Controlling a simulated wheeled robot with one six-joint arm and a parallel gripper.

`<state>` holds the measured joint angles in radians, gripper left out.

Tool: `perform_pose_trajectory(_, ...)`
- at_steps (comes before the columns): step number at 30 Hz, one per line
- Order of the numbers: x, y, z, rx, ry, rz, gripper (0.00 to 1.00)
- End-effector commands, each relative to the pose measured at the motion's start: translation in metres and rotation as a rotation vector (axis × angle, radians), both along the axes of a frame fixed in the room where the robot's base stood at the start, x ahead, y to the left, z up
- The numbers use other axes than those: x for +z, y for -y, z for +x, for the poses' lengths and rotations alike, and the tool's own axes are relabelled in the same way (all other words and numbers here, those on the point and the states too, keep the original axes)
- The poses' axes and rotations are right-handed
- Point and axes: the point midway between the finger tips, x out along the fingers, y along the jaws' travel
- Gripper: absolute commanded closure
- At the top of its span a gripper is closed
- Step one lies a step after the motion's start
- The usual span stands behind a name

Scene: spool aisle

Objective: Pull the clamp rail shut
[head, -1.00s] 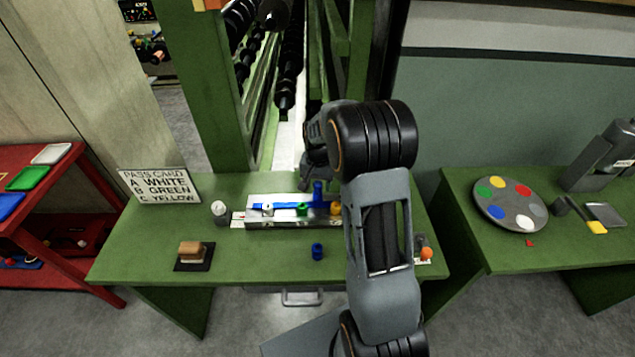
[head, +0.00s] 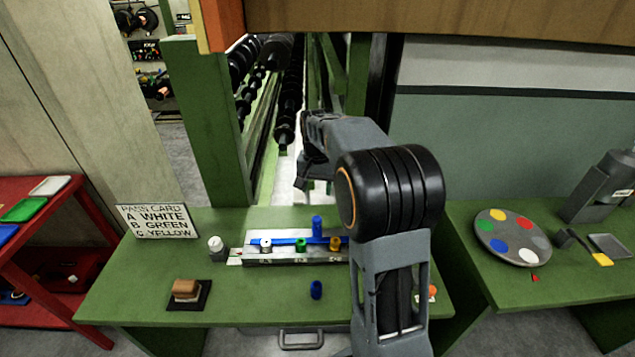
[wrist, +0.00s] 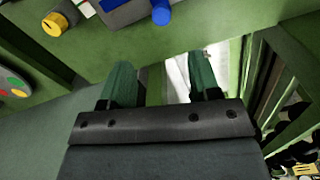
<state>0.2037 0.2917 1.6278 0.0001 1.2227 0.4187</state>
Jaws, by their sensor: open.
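The clamp rail (head: 285,241) is a blue bar along a silver block (head: 290,261) on the green bench, with an upright blue handle (head: 317,227). White (head: 265,245), green (head: 300,245) and yellow (head: 335,243) spools sit along the block at the bar. My gripper (head: 303,184) is above and behind the block, apart from the handle. In the wrist view my gripper (wrist: 163,78) is open, with nothing between its two green fingers. A blue cylinder, likely the handle (wrist: 161,13), and a yellow spool (wrist: 54,24) show beyond the fingers. My arm hides the block's right end.
A loose blue spool (head: 316,290) stands in front of the block. A brown-topped stamp (head: 186,290), a white-topped piece (head: 216,245) and a pass card (head: 157,221) are to the left. A green frame with black rollers (head: 285,130) stands behind.

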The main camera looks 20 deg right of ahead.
Motion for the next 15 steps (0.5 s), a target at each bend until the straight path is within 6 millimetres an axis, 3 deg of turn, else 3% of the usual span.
perform_pose_trajectory(6,0.014,0.0,0.0,0.0,-0.001,0.001,0.43)
perform_pose_trajectory(15,0.015,0.0,0.0,0.0,-0.002,0.0,0.43)
